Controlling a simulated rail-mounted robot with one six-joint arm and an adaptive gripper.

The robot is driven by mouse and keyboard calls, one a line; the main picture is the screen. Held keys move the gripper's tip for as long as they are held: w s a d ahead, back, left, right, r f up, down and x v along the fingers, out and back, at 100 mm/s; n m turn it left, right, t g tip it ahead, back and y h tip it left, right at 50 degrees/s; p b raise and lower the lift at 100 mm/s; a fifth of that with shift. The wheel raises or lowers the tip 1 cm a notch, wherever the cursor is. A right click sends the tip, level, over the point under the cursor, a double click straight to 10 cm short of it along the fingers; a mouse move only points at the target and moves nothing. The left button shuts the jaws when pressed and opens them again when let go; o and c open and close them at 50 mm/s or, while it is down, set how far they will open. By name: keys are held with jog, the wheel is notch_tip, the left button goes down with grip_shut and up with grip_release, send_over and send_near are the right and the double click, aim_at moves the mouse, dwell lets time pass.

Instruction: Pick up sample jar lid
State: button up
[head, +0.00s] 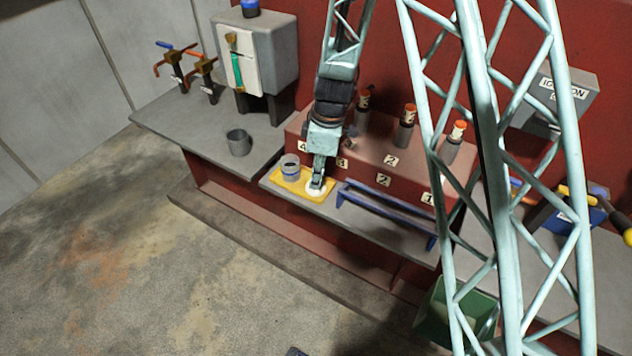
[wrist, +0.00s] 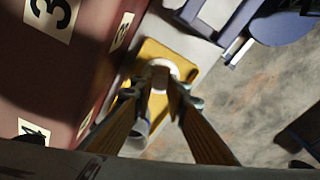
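The sample jar lid (head: 315,193) is a small white disc lying on a yellow tray (head: 279,180). In the wrist view, the lid (wrist: 162,63) shows just beyond my fingertips, with a brownish part at its middle between them. My gripper (head: 318,186) points down directly over the lid. In the wrist view, the fingers of my gripper (wrist: 161,82) stand apart on either side of the lid's middle; contact cannot be told. The grey-and-blue jar (head: 290,170) stands upright on the tray, left of the lid; it shows partly behind a finger in the wrist view (wrist: 138,131).
A blue rail (head: 385,202) stands just right of the tray. The red engine block (head: 375,163) with numbered labels and orange-topped cylinders rises behind. A grey cup (head: 238,143) stands on the bench at left. A green bin (head: 455,310) is below at right.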

jog(key=shift+r, duration=0.2)
jog(key=shift+r, duration=1.5)
jog(key=s+d+r+b, duration=0.1)
jog(key=s+d, duration=0.3)
jog(key=s, duration=1.1)
jog(key=shift+s+d+r+b, duration=0.2)
jog(key=shift+r+b, duration=0.05)
jog(key=shift+b, duration=0.5)
jog(key=shift+w+a+r, duration=0.1)
